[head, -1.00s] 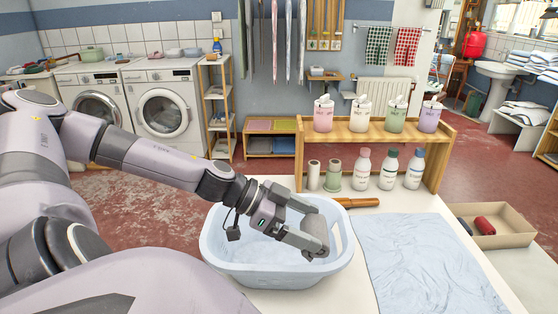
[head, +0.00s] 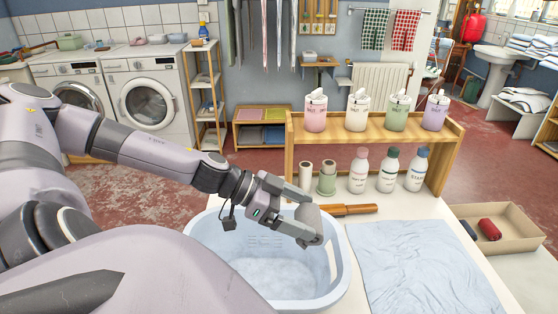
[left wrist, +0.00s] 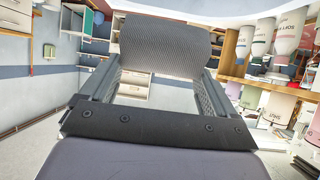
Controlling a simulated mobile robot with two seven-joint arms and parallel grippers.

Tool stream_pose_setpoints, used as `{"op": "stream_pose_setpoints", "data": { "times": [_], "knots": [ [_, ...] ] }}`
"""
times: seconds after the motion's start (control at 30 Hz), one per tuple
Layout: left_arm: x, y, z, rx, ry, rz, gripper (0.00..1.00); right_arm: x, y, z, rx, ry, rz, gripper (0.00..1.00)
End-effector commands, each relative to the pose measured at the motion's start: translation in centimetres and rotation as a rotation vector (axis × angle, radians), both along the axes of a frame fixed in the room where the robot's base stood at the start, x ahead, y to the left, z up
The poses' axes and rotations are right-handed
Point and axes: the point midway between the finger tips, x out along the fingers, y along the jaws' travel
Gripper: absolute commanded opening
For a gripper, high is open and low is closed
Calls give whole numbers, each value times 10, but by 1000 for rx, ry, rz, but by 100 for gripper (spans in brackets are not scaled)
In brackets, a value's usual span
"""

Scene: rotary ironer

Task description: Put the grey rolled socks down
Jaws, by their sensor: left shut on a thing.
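The grey rolled socks (left wrist: 165,42) are between the fingers of my left gripper. In the head view the grey socks (head: 309,217) show at the fingertips. My left gripper (head: 303,222) is shut on them and holds them above the right part of the light blue basket (head: 204,251). The socks look clear of the basket's rim. My right gripper does not show in either view.
A pale blue cloth (head: 420,265) lies flat right of the basket. A wooden-handled tool (head: 350,210) lies behind. A wooden shelf (head: 450,150) with pots and bottles stands at the back. A cardboard tray (head: 522,236) holds a red roll (head: 489,229) and a dark item.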

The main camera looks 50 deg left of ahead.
Motion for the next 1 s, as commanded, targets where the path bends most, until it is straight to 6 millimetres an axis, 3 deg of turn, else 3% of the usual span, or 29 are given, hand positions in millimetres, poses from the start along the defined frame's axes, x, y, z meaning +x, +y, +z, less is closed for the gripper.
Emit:
{"op": "stream_pose_setpoints", "data": {
  "times": [0.2,0.4,1.0],
  "knots": [
    [0,-1,-64,-3,3,0,60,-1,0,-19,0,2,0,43],
    [-1,-1,-115,-2,5,0,60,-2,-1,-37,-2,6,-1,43],
    [0,-1,-185,0,2,0,60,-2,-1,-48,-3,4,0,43]
  ]
}}
